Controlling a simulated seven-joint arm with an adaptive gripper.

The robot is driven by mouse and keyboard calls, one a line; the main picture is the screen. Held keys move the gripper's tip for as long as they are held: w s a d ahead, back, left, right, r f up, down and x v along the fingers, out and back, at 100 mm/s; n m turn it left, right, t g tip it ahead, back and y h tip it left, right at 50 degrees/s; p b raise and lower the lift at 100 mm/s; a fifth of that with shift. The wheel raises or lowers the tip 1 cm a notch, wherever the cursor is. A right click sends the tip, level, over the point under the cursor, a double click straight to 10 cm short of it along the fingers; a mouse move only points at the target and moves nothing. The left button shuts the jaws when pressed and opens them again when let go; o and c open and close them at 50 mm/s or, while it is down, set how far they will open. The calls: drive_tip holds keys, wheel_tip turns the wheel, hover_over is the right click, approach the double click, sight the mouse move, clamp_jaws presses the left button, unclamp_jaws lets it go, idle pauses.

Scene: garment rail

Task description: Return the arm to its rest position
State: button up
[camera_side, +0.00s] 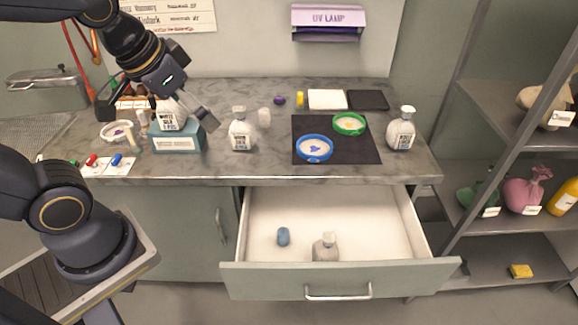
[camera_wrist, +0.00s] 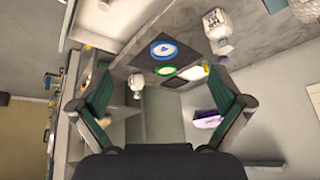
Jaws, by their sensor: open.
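My gripper (camera_side: 206,119) is held above the left part of the grey counter (camera_side: 270,172), beside the white bottle on the teal box (camera_side: 178,143). Its two fingers stand wide apart in the wrist view (camera_wrist: 165,100), with nothing between them. My arm reaches in from the upper left in the side view. I cannot tell whether a fingertip touches the bottle or box.
A drawer (camera_side: 340,276) stands open below the counter, holding a bottle (camera_side: 326,248) and a blue cylinder (camera_side: 283,236). Bottles (camera_side: 241,134) (camera_side: 401,133) and blue (camera_side: 314,148) and green dishes (camera_side: 349,124) stand on the counter. Shelves (camera_side: 510,150) are at right.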

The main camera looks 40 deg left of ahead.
drive_tip(key=shift+n, duration=0.4)
drive_tip(key=s, duration=0.2)
drive_tip(key=s+r, duration=0.1)
drive_tip(key=s, duration=0.1)
